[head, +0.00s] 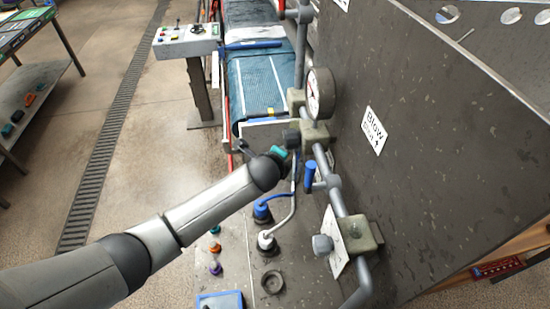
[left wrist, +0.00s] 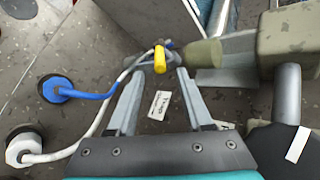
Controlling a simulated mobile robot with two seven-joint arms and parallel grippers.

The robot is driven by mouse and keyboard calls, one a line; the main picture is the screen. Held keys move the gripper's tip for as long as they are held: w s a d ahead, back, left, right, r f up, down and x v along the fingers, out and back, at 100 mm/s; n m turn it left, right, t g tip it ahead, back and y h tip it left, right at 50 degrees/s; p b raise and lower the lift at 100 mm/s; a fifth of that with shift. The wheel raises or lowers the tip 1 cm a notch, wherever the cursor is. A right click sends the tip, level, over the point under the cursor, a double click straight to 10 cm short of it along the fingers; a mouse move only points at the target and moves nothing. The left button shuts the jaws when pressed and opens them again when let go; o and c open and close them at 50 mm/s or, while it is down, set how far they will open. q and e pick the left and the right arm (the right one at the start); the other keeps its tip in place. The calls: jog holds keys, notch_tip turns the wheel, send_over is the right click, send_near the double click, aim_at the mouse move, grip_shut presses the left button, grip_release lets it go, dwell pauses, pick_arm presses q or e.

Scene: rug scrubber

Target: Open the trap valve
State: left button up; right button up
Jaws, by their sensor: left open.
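The trap valve shows in the left wrist view as a small yellow handle (left wrist: 160,59), with a white label (left wrist: 159,105) lying below it that seems to read "Trap". My left gripper (left wrist: 157,74) is open, its two fingers reaching toward the yellow handle. The handle stands between or just beyond the fingertips; I cannot tell whether they touch it. In the head view my left arm reaches in from the left to the pipework, and its wrist hides the handle and most of the gripper. My right gripper is not in view.
A pressure gauge (head: 320,94), a blue-handled valve (head: 310,174) and a pipe with valve blocks (head: 355,232) run along the dark panel (head: 440,150). Blue (head: 262,213) and white (head: 267,241) hose plugs sit on the base plate. A control box (head: 187,42) stands farther back.

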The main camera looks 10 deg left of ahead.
pick_arm(q)
jog(key=p+v, duration=0.1)
jog(key=v, duration=0.7)
jog(key=shift+s, duration=0.1)
